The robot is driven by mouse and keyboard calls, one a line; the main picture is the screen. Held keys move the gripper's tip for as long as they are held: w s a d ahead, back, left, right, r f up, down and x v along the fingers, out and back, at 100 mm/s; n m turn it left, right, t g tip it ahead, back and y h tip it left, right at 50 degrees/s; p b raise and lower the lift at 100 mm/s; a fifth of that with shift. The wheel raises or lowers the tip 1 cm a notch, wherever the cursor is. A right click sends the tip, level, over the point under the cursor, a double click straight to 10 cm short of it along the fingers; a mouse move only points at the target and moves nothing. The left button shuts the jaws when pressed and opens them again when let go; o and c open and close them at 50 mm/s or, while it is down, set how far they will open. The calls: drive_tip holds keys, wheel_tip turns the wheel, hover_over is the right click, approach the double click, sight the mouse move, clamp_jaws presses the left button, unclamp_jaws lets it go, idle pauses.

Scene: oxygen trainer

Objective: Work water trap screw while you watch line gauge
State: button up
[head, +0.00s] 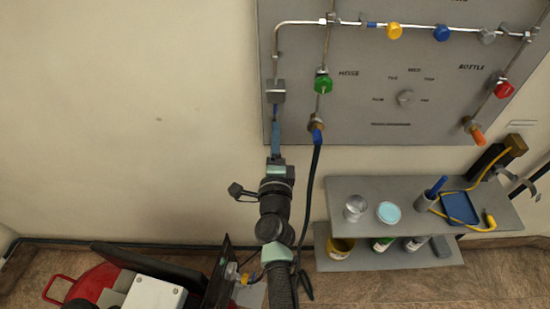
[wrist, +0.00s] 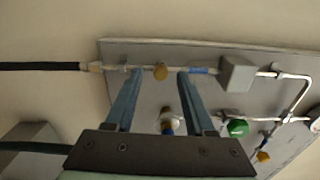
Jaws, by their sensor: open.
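My gripper (head: 275,125) is open in front of the grey panel's (head: 360,128) lower left edge, just below a grey box (head: 275,91) on the pipe. In the wrist view, a small round brass knob (wrist: 160,72), which looks like the water trap screw, shows between my two fingers (wrist: 155,85) with a gap on each side. I cannot tell whether they touch it. My gripper and arm hide this knob in the head view. I cannot make out a line gauge for certain; a small round dial or knob (head: 405,98) sits mid-panel, too small to read.
A green valve (head: 322,83) and a brass hose fitting (head: 316,124) lie right of my gripper. Yellow (head: 394,31), blue (head: 441,33) and red (head: 503,89) knobs line the pipes. A shelf (head: 340,189) with containers stands below. The wall at left is clear.

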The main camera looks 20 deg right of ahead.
drive_tip(key=p+v, duration=0.2)
drive_tip(key=v, duration=1)
idle(6.8)
